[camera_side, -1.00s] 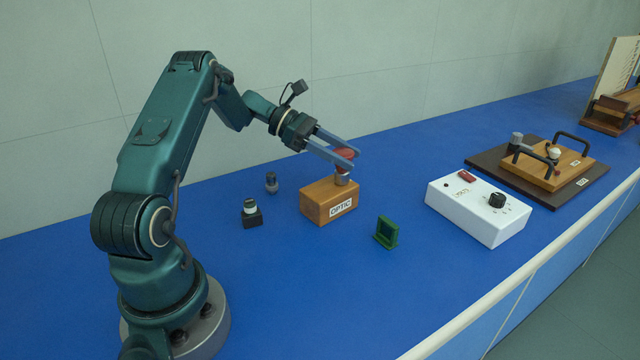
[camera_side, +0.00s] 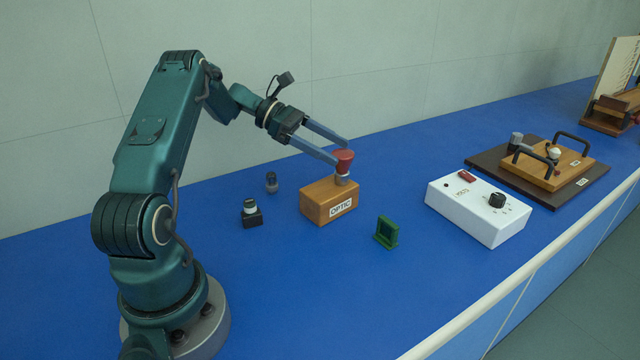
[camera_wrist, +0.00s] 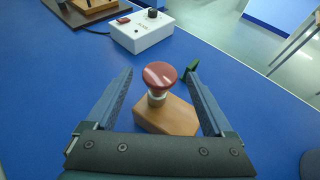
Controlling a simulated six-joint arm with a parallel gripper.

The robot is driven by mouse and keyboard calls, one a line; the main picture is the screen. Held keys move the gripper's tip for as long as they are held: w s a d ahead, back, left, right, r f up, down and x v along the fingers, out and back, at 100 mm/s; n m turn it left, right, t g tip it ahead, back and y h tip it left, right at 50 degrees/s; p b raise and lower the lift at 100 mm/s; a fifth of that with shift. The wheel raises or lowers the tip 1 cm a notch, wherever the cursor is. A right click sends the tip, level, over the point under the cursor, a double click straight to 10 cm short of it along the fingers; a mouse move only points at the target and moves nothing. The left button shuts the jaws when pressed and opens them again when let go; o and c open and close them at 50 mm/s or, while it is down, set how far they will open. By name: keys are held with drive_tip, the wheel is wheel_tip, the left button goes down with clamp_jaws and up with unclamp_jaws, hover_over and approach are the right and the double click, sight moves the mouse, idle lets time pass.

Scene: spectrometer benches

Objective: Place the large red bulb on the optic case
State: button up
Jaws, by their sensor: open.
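The large red bulb (camera_side: 343,160) stands upright on top of the wooden optic case (camera_side: 318,205), seated on its grey base at the case's right end. In the wrist view the bulb (camera_wrist: 159,75) shows a glossy red top over a pale neck, with the case (camera_wrist: 170,116) below it. In the wrist view the two fingers (camera_wrist: 160,71) are wide apart, one each side of the bulb, with clear gaps.
A green square frame (camera_side: 386,232) stands right of the case. Two small dark parts, one nearer (camera_side: 251,213) and one farther (camera_side: 271,182), stand left of it. A white control box (camera_side: 478,207) and a dark board (camera_side: 525,185) lie farther right.

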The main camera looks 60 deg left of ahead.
sight(340, 151)
drive_tip(key=s+d+r+m+g+y, duration=0.2)
drive_tip(key=s+d+r+m+g, duration=0.15)
drive_tip(key=d+m, duration=0.3)
drive_tip(key=s+d+r+m+g+y, duration=0.25)
drive_tip(key=s+d+m, duration=0.2)
drive_tip(key=d, duration=0.25)
drive_tip(key=s+d+f+m+t+y, duration=0.1)
drive_tip(key=s+d+m+t+y, duration=0.2)
drive_tip(key=s+m, duration=0.8)
drive_tip(key=d+m+y, duration=0.2)
drive_tip(key=m, duration=0.2)
drive_tip(key=shift+s+d+f+y, duration=0.15)
drive_tip(key=shift+s+d+y, duration=0.05)
drive_tip(key=shift+d+y, duration=0.15)
